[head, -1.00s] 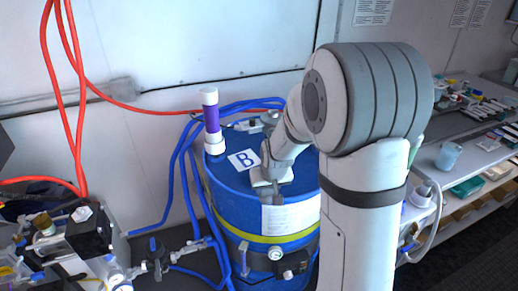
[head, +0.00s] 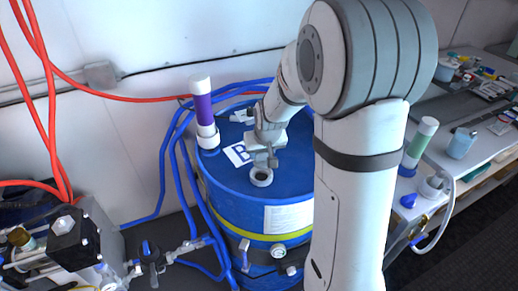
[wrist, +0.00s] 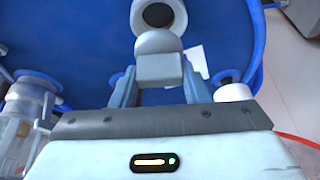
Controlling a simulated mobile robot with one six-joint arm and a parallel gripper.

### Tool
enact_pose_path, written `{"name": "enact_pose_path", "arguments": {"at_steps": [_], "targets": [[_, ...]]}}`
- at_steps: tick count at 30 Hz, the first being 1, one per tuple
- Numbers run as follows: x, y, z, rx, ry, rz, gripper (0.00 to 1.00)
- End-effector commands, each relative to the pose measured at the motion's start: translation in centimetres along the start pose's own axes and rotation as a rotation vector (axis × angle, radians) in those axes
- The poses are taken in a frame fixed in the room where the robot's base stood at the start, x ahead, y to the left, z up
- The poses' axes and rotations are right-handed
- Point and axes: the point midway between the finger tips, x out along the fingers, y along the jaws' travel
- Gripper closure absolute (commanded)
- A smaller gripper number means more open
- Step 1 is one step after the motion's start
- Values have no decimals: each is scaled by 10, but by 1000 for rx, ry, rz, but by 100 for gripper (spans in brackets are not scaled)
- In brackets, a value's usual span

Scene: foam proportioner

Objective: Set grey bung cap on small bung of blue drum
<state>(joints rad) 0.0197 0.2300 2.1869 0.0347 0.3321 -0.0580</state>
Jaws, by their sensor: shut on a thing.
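The blue drum (head: 225,182) stands against the wall, its lid marked by a white "B" label. A pale ring with a dark centre, which looks like the small bung (head: 261,177), sits on the lid near its front; it also shows at the top of the wrist view (wrist: 158,13). My gripper (head: 265,158) is above the lid, just behind this ring. In the wrist view its fingers (wrist: 158,82) are shut on a grey piece, the grey bung cap (wrist: 157,43). The cap appears apart from the ring; its exact height is unclear.
A purple-and-white cylinder (head: 203,110) stands at the lid's left edge. Blue hoses (head: 175,150) loop around the drum. A valve assembly (head: 150,262) is at lower left. A shelf with a green-and-white cylinder (head: 418,145) is at right.

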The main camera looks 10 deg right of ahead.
Motion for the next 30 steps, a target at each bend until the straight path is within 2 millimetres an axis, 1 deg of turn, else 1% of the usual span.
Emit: {"name": "enact_pose_path", "arguments": {"at_steps": [1, 9, 13, 18, 30], "targets": [[6, -1, 3, -1, -1, -1, 85], [33, -3, 14, -5, -1, -2, 85], [42, -3, 17, -6, 0, -2, 85], [47, -3, 19, -6, 1, -3, 85], [46, -4, 19, -7, 0, -3, 85]]}}
